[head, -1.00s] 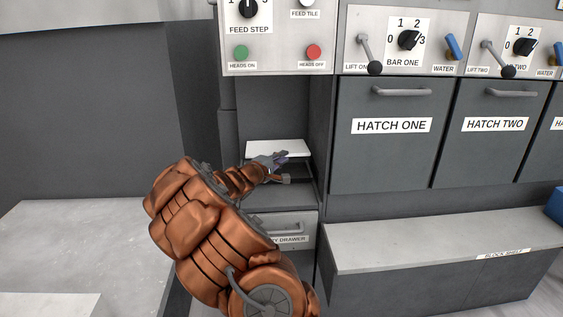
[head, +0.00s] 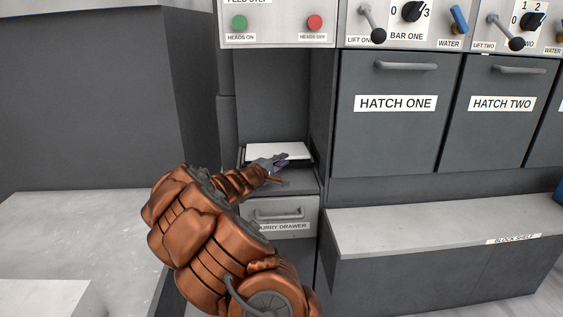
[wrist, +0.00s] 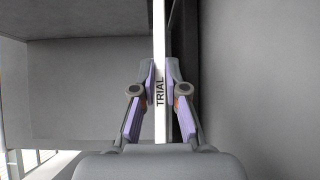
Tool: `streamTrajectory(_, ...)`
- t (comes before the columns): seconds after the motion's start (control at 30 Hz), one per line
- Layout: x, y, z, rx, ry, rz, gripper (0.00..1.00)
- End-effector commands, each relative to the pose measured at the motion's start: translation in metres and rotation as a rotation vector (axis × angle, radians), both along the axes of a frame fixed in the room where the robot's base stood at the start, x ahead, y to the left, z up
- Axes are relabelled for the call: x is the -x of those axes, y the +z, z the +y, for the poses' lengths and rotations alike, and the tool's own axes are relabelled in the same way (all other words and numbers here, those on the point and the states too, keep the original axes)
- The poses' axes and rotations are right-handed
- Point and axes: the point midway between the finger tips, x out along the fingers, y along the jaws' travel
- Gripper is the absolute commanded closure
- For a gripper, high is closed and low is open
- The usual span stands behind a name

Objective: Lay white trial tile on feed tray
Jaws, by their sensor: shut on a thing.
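The white trial tile (head: 280,151) is flat and level in the recess above the slurry drawer. My gripper (head: 272,163) is shut on its near edge. In the wrist view the tile (wrist: 161,50) shows edge-on with the word TRIAL, clamped between both fingers of my gripper (wrist: 161,85). A dark rim beside and under the tile appears to be the feed tray (head: 309,160). The tile and my gripper hide most of it. I cannot tell whether the tile touches the tray.
The slurry drawer (head: 290,216) is shut below. The recess has a dark wall at its right. The panel with the heads on and heads off buttons (head: 277,25) hangs above. Hatch one (head: 397,130) and the block shelf (head: 430,230) are to the right.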

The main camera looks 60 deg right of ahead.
Motion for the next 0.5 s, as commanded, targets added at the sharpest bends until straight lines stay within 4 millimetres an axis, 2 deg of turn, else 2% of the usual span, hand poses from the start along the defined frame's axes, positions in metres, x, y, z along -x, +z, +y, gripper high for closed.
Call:
streamTrajectory(0.37,0.0001,-0.0029,-0.0001,0.002,0.0,-0.001,1.0)
streamTrajectory(0.4,0.0001,-0.0029,-0.0002,0.002,0.0,-0.002,0.86)
streamTrajectory(0.5,0.0002,-0.003,-0.0001,0.002,0.0,-0.001,0.75)
